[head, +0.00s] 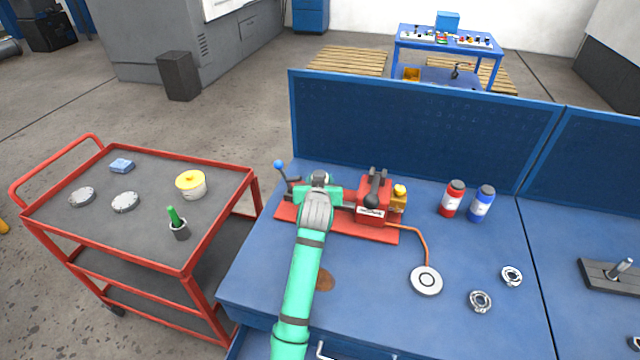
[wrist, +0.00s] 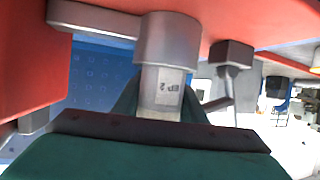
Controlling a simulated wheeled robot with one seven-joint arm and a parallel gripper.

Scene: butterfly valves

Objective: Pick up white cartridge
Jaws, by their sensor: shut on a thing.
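The white cartridge (wrist: 162,95), with a printed label that reads like "EP 2", shows in the middle of the wrist view. Its upper end sits in a grey collar (wrist: 167,38) under a red part. My gripper (wrist: 163,114) is shut on the cartridge; a dark-padded teal jaw crosses in front of its lower part. In the head view my gripper (head: 320,188) is over the left half of the red fixture (head: 385,232) on the blue bench. The arm hides the cartridge there.
A red block with a black lever (head: 373,200) stands right of my gripper, and a blue-knobbed lever (head: 284,178) stands left. A cable runs to a round white disc (head: 426,281). Red (head: 453,199) and blue (head: 482,204) bottles stand behind. A red cart (head: 140,210) is at left.

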